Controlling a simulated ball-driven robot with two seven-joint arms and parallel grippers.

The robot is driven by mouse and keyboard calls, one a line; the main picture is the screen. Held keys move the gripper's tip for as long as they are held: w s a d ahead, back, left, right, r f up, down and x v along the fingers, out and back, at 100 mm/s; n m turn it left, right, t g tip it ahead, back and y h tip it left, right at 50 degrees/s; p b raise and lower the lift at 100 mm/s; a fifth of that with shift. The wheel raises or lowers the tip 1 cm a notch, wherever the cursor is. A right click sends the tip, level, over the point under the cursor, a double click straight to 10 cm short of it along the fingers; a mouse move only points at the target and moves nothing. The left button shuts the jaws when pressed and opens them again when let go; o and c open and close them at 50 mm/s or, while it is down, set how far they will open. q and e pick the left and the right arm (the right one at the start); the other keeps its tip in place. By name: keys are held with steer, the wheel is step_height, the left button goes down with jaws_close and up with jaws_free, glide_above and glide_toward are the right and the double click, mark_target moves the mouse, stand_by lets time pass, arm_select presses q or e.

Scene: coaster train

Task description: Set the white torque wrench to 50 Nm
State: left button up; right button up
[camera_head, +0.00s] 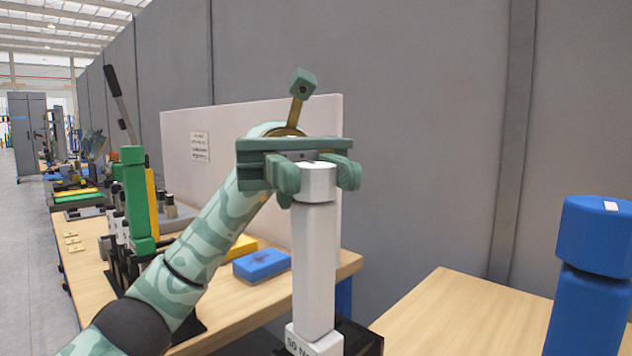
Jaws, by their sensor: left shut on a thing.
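The white torque wrench (314,265) stands upright in the middle of the view, with a wider cap at its top and a block at its base. The block carries dark lettering that looks like "50 N", partly cut off by the lower edge. My left gripper (317,178) is at the top of the wrench, its green fingers on either side of the white cap, shut on it. My right gripper is not in view.
A blue upright tool (594,275) stands at the right. A green upright tool (137,200) stands on the wooden bench (240,309) at the left, near a blue block (262,265). A white board (230,160) and a grey wall stand behind. The right table (470,315) has a clear top.

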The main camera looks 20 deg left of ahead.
mark_target(305, 169)
arm_select(q)
steer(key=o, duration=1)
steer(key=shift+w+a, duration=0.2)
steer(key=shift+w, duration=0.05)
steer(key=v, duration=0.3)
steer(key=shift+f+b, duration=0.1)
steer(key=shift+b, duration=0.3)
steer(key=b+v, duration=0.1)
steer(key=v, duration=0.3)
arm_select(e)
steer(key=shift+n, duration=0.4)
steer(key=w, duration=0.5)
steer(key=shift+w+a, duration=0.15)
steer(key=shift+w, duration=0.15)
